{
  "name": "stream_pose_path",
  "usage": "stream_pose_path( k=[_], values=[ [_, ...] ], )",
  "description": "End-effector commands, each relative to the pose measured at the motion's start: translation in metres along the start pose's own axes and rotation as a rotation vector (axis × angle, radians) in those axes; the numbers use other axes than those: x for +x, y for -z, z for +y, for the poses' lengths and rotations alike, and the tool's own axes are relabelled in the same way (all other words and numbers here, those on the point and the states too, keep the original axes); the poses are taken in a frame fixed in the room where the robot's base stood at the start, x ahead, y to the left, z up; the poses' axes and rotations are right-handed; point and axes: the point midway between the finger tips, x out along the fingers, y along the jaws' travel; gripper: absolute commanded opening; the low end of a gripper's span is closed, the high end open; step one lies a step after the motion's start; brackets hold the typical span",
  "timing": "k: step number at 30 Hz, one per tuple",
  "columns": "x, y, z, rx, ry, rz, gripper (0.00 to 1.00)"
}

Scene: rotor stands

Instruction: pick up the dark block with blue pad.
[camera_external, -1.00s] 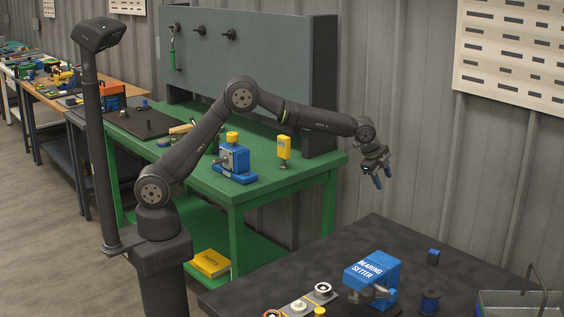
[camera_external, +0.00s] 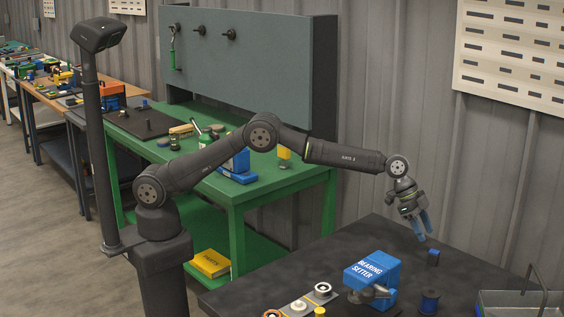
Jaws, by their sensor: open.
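The dark block with blue pad (camera_external: 433,257) stands upright on the black table, toward its back right. It is small and dark, with blue on its top. My gripper (camera_external: 424,238) is open, with its blue fingertips pointing down just above and slightly left of the block in the picture. I cannot tell the exact gap in depth. Nothing shows between the fingers.
A blue bearing setter (camera_external: 371,272) stands left of the block. A dark blue spool (camera_external: 429,301) stands in front of it. A grey metal tray (camera_external: 520,303) is at the right edge. The black table (camera_external: 330,261) is clear at the back left.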

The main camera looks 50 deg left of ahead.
Motion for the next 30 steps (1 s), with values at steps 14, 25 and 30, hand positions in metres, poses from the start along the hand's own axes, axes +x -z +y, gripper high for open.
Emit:
stream_pose_path(
  k=[14,25,30],
  values=[
    [0.042,0.000,0.001,0.001,0.001,-0.001,0.46],
    [0.083,0.001,0.004,0.000,0.000,0.000,0.46],
    [0.089,0.001,0.004,0.001,0.000,0.000,0.46]
  ],
)
